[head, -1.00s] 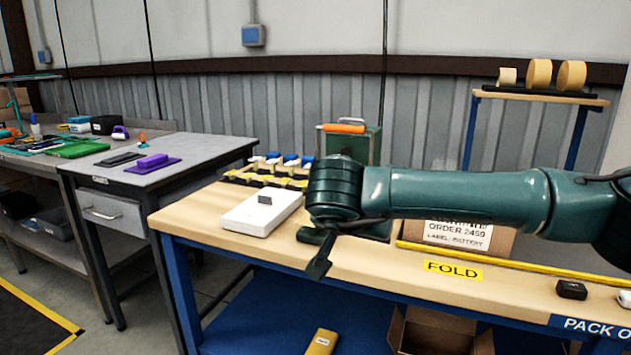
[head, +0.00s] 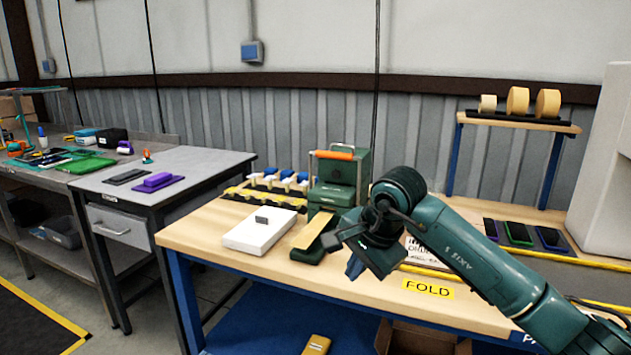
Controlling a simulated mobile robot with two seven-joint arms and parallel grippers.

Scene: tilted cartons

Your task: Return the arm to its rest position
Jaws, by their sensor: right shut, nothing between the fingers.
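My right arm comes in from the lower right over the wooden pack table (head: 212,222). Its gripper (head: 368,262) hangs above the table's front edge, near the middle of the view, pointing down and to the left. Its fingers are shut with nothing between them. Behind and left of it stands a green machine (head: 338,187) with an orange handle. The gripper and wrist partly cover a carton with a printed label (head: 412,250). My left gripper is not in view.
A white box (head: 262,232) with a small grey piece on top lies left of the machine. Several blue-and-white bottles (head: 285,178) stand behind it. Phone-like devices (head: 517,232) lie at the right. A shelf with tape rolls (head: 518,101) stands behind. An open carton (head: 425,338) is below.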

